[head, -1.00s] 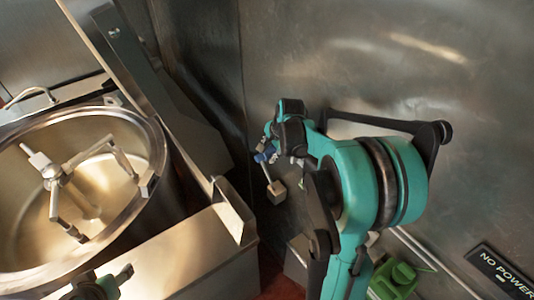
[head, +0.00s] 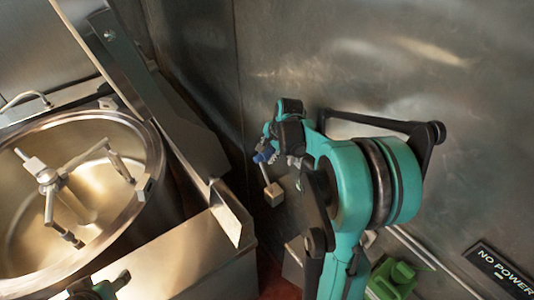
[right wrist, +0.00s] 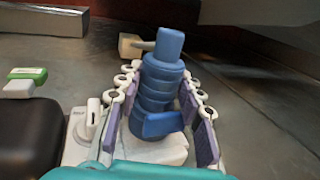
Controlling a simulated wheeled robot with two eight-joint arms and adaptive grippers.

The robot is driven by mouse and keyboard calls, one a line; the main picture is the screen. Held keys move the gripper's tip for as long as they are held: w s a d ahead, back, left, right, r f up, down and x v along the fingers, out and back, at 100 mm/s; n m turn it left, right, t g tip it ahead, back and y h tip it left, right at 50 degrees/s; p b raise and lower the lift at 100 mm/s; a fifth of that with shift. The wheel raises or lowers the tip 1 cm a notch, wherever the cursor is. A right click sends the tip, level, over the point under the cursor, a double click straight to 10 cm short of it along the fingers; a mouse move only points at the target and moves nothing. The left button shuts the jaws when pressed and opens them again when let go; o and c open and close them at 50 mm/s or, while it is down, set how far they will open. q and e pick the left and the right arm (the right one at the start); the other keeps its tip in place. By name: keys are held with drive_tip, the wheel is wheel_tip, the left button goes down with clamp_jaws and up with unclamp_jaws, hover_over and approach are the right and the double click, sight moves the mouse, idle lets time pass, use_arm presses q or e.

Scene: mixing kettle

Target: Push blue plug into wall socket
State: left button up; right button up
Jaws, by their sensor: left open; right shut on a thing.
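The blue plug (right wrist: 160,92), a ribbed cylinder, stands between the two finger pads of my right gripper (right wrist: 163,85) in the right wrist view. The gripper is shut on it. In the head view, only a small part of the plug (head: 264,155) shows at the right gripper (head: 275,148), close to the metal wall. I cannot make out a socket opening in either view, nor tell whether the plug touches one. My left gripper (head: 98,289) is at the bottom left of the head view, partly cut off, open, in front of the kettle.
A large steel kettle (head: 150,130) with a mixing arm fills the left. A beige block (head: 273,194) on a thin rod sits just below the plug. A green object (head: 392,278) and a "NO POWER" sign (head: 500,272) are at lower right. The upper wall is clear.

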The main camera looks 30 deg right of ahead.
sight(270, 151)
drive_tip(key=shift+d, duration=0.2)
drive_tip(key=o, duration=1.2)
drive_tip(key=shift+o, duration=0.3)
drive_tip(key=shift+d, duration=0.15)
drive_tip(key=shift+o, duration=0.3)
drive_tip(key=o, duration=0.4)
drive_tip(key=shift+r, duration=0.1)
drive_tip(key=shift+p+v, duration=2.25)
drive_tip(key=shift+v, duration=1.2)
